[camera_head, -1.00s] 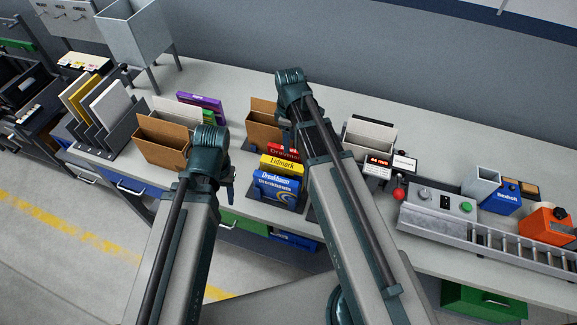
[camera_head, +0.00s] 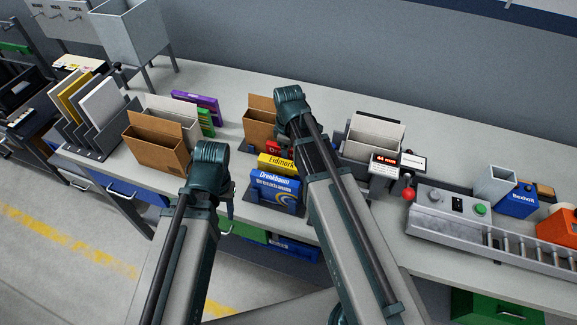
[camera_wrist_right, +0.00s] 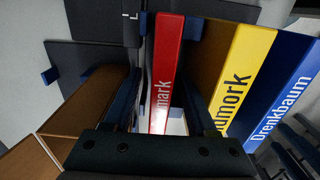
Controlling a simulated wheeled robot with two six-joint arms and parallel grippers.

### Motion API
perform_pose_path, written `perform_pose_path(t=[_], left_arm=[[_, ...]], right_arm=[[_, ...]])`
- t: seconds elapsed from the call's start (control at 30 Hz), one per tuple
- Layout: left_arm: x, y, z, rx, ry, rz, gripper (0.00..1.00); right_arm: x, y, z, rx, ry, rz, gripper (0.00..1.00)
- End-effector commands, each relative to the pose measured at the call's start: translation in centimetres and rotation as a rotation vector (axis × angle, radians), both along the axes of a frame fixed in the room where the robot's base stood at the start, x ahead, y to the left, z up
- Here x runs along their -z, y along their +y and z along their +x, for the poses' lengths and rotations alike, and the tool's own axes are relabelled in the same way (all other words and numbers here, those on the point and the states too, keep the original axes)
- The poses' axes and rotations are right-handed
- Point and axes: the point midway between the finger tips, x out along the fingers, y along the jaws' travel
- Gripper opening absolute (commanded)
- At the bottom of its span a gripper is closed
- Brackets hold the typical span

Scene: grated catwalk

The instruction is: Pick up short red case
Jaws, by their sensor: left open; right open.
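The short red case (camera_head: 279,149) stands behind the yellow case (camera_head: 277,165) on the bench, partly hidden by my right arm. In the right wrist view the red case (camera_wrist_right: 166,70) stands upright between the two open fingers of my right gripper (camera_wrist_right: 164,92), with the yellow case (camera_wrist_right: 240,75) and blue case (camera_wrist_right: 285,90) to its right. I cannot tell whether the fingers touch it. In the head view the right fingers are hidden behind the arm. My left gripper (camera_head: 228,205) is open and empty, low in front of the bench edge.
The blue case (camera_head: 275,190) is at the front of the row. Brown cardboard holders (camera_head: 157,150) stand left and behind, with purple and green cases (camera_head: 197,100) nearby. A grey control box (camera_head: 447,208) and lit display (camera_head: 384,162) stand right. Bare bench top (camera_head: 225,85) lies at the back.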

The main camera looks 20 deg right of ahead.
Motion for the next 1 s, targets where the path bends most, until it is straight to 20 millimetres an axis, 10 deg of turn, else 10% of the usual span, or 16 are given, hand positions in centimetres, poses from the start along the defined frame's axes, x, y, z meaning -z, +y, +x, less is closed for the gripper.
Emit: perform_pose_path(t=[0.23,0.57,1.0], left_arm=[[0.15,0.0,0.0,0.0,0.0,0.0,0.5],[0.15,-0.01,0.0,0.0,0.0,0.0,0.5],[0.12,0.0,0.0,0.0,0.0,0.0,0.5]], right_arm=[[0.15,-0.03,0.01,0.0,0.0,0.0,0.57],[0.15,-0.03,0.01,0.0,0.0,0.0,0.0],[0.12,-0.03,0.01,0.0,0.0,0.0,0.0]])
